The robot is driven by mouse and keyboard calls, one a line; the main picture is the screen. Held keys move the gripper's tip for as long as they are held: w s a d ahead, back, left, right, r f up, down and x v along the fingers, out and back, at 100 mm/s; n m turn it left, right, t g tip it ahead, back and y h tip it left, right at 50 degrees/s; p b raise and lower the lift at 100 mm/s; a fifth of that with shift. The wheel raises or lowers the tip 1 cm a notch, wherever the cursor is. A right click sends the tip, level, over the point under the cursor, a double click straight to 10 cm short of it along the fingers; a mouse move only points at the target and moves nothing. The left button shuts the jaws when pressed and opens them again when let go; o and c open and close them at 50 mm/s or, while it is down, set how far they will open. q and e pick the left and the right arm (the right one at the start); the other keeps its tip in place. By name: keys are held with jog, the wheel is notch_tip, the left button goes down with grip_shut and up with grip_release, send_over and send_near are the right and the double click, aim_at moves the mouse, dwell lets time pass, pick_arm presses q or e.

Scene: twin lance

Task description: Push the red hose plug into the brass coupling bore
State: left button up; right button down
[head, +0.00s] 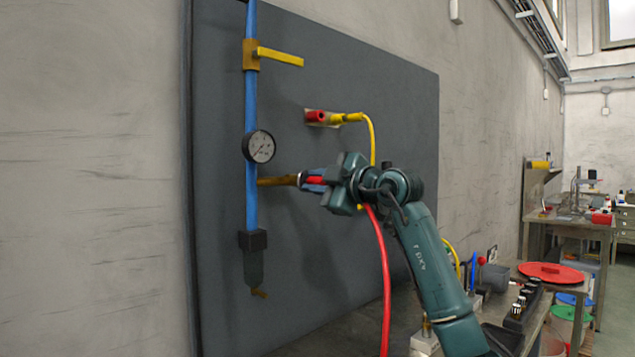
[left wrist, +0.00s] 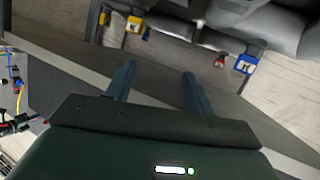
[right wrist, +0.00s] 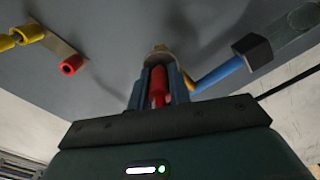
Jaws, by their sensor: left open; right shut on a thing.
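My right gripper (head: 306,180) is shut on the red hose plug (head: 316,181), which also shows between its fingers in the right wrist view (right wrist: 158,88). The brass coupling (head: 278,181) juts right from the blue pipe, directly in front of the fingertips. The plug points at it, roughly in line. The brass end also shows just beyond the fingertips in the right wrist view (right wrist: 160,50). The fingers hide the plug's front end, so I cannot tell whether it is inside the bore. My left gripper (left wrist: 158,70) is open and empty in the left wrist view.
The blue pipe (head: 251,110) carries a gauge (head: 259,147) and a yellow-handled valve (head: 280,56) on a dark panel (head: 380,90). A second red fitting (head: 316,117) with a yellow hose sits above my right gripper. The red hose (head: 385,275) hangs below. A cluttered bench (head: 545,310) stands right.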

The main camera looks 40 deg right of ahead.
pick_arm(q)
jog(key=shift+r, duration=0.4)
pick_arm(e)
jog(key=shift+w+r, duration=0.1)
jog(key=shift+w, duration=0.1)
dwell(0.7)
pick_arm(q)
jog(key=shift+f, duration=0.2)
pick_arm(e)
jog(key=shift+s, duration=0.65)
pick_arm(q)
jog(key=shift+f+b, duration=1)
jog(key=shift+f, duration=0.15)
pick_arm(e)
jog(key=shift+s+d, duration=0.2)
jog(key=shift+s, duration=1.25)
pick_arm(q)
jog(key=shift+r+p, duration=0.25)
jog(key=shift+p, duration=0.05)
jog(key=shift+r+p, duration=0.9)
pick_arm(e)
jog(key=shift+w+a, duration=0.15)
jog(key=shift+w, duration=1.1)
